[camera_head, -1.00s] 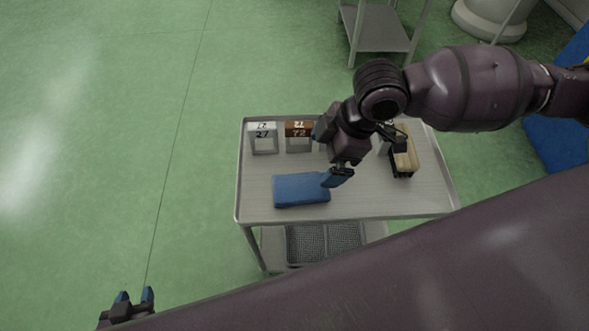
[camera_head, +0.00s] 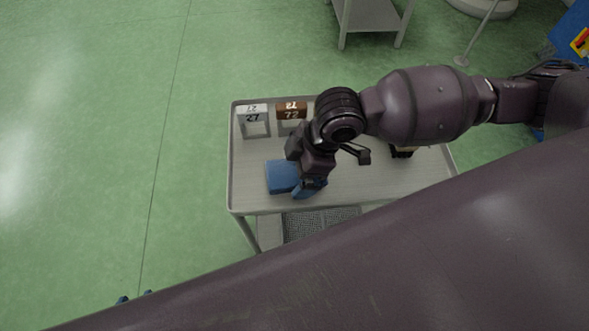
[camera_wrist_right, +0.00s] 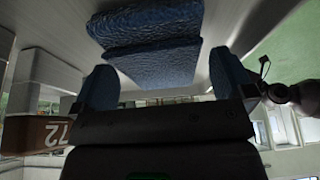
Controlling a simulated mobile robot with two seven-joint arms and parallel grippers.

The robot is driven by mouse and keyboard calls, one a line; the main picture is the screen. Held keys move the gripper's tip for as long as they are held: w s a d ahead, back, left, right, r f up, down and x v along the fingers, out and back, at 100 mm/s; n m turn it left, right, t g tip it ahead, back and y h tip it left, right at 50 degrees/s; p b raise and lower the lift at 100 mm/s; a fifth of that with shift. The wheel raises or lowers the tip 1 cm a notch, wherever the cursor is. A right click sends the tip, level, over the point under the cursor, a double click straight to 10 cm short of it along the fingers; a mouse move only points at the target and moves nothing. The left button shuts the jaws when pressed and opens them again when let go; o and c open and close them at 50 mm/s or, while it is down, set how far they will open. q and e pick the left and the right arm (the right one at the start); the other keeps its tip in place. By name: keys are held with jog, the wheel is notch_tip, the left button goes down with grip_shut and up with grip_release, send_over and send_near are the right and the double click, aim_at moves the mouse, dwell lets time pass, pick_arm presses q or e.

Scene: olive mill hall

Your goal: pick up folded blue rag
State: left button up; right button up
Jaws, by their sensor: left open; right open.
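The folded blue rag (camera_head: 279,177) lies flat on the top of the metal cart (camera_head: 243,198), near its front left. My right gripper (camera_head: 309,188) is over the rag's right end and hides part of it. In the right wrist view the rag (camera_wrist_right: 152,35) shows beyond the two blue fingertips of that gripper (camera_wrist_right: 165,82), which are spread wide with nothing between them. From these views I cannot tell whether a finger touches the rag.
A white block marked 27 (camera_head: 253,119) and a brown block marked 72 (camera_head: 291,111) stand at the cart's back left. A dark-edged item (camera_head: 403,152) is mostly hidden behind my right arm. Another metal stand (camera_head: 372,18) is behind. Green floor at left is clear.

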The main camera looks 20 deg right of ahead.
jog(key=shift+a+f, duration=0.1)
jog(key=shift+f, duration=0.05)
jog(key=c, duration=1)
notch_tip(320, 180, up, 7)
jog(key=shift+w+r+p, duration=0.1)
jog(key=shift+p, duration=0.9)
notch_tip(320, 180, up, 13)
jog(key=p, duration=0.3)
